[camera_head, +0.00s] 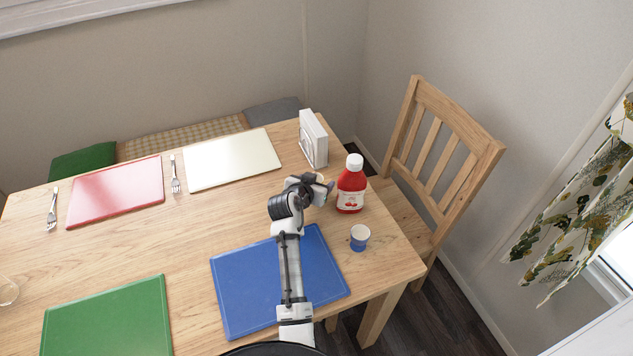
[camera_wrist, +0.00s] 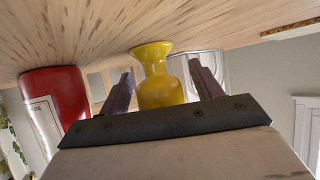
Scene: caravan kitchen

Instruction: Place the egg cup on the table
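A yellow egg cup (camera_wrist: 160,80) shows in the wrist view, where the table appears along the top of the picture. Its flared foot appears to touch the tabletop (camera_wrist: 90,35), and it looks upright. My gripper (camera_wrist: 160,82) has one finger on each side of it. Small gaps show between the fingers and the cup, so the gripper looks open around it. In the head view my gripper (camera_head: 318,190) is low over the right part of the wooden table (camera_head: 200,235). The yellow cup is hidden there.
A red bottle (camera_head: 351,187) and a blue-and-white cup (camera_head: 360,237) stand close to the right of my gripper. A white box-like object (camera_head: 313,138) stands behind it. A blue mat (camera_head: 240,290) lies under my arm. A chair (camera_head: 440,160) stands at the right edge.

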